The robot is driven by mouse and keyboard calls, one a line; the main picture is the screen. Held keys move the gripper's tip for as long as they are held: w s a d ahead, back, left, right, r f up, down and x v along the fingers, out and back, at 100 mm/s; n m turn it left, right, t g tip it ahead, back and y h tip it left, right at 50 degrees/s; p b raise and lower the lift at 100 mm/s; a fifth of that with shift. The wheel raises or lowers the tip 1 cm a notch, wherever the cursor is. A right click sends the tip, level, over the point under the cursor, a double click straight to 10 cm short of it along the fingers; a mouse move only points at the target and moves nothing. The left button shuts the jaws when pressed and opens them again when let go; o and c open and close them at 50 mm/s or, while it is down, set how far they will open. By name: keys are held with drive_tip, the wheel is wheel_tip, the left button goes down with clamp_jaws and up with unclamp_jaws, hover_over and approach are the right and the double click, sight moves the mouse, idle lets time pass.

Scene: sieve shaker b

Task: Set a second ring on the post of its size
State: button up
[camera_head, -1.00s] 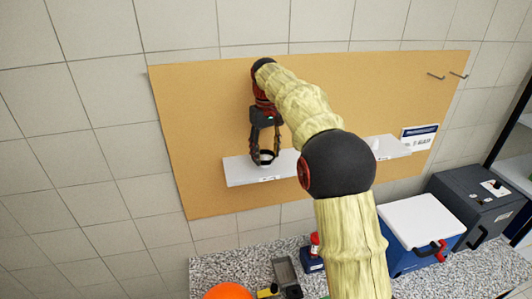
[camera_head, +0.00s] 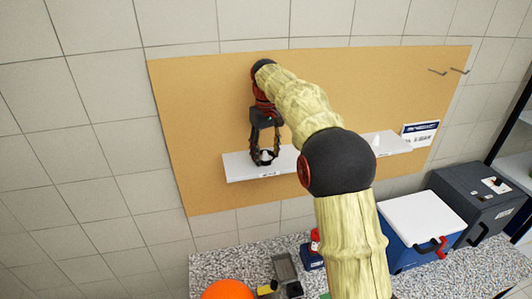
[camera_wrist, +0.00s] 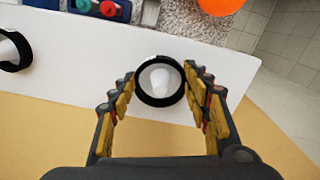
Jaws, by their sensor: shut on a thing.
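My gripper (camera_head: 265,156) is shut on a black ring (camera_wrist: 139,88), one finger on each side of it. The ring is level over the white shelf (camera_head: 238,170). A white post (camera_wrist: 160,80) shows inside the ring in the wrist view, and its pale tip shows in the head view (camera_head: 267,155). The ring looks to be around the post; whether it rests on the shelf I cannot tell. Another black ring (camera_wrist: 10,67) sits around a second white post (camera_wrist: 7,48) at the left edge of the wrist view. My arm hides the middle of the shelf in the head view.
The shelf is fixed to a tan board (camera_head: 200,110). Below is a speckled counter (camera_head: 235,262) with an orange ball (camera_head: 228,290), a grey tray (camera_head: 284,268), a blue box with a white lid (camera_head: 420,220) and a dark grey case (camera_head: 478,205). Two hooks stick out at the board's upper right.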

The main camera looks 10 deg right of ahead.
drive_tip(key=shift+f, duration=0.35)
drive_tip(key=o, duration=0.8)
drive_tip(key=shift+o, duration=0.5)
wheel_tip(320, 180, up, 12)
